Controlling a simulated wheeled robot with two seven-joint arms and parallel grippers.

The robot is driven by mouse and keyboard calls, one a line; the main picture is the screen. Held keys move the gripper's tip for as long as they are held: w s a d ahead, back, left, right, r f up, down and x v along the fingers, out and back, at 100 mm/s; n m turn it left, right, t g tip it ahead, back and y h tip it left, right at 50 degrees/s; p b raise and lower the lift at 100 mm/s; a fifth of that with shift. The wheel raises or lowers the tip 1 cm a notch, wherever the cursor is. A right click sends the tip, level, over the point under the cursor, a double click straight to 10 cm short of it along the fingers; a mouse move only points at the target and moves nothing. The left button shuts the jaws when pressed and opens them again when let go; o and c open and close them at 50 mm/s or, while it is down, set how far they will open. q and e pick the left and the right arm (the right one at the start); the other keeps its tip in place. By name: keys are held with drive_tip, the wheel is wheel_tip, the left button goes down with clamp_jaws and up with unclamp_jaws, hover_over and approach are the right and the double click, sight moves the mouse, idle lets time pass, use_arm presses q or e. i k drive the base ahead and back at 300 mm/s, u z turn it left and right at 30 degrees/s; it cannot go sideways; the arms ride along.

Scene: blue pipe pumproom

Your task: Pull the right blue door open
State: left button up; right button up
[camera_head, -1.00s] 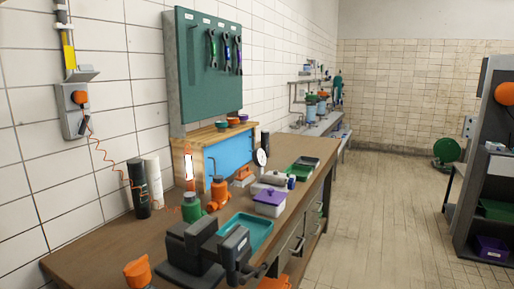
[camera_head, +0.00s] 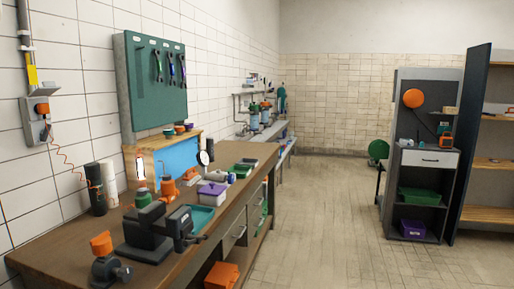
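A light blue panel (camera_head: 183,157) is set in the front of a small wooden cabinet (camera_head: 165,143) on the left workbench, under the green tool board. It looks flat and shut, and bottles and a round gauge partly hide its lower part. I cannot tell whether it is one door or more. A tall dark panel (camera_head: 474,140), maybe a blue-grey door, stands on edge at the right beside a wooden-shelved cabinet (camera_head: 489,163). The cabinet's shelves show beside it, and the right side is cut off by the frame. Neither of my grippers is in view.
The workbench (camera_head: 60,250) runs along the left wall with a black vise (camera_head: 150,232), bottles and trays. A grey shelf unit (camera_head: 398,190) with a white drawer (camera_head: 430,158) stands at right. The tiled floor (camera_head: 320,220) between them is clear.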

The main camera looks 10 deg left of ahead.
sight(188, 147)
drive_tip(key=z, duration=0.2)
drive_tip(key=i, duration=3.35)
drive_tip(key=u, duration=1.6)
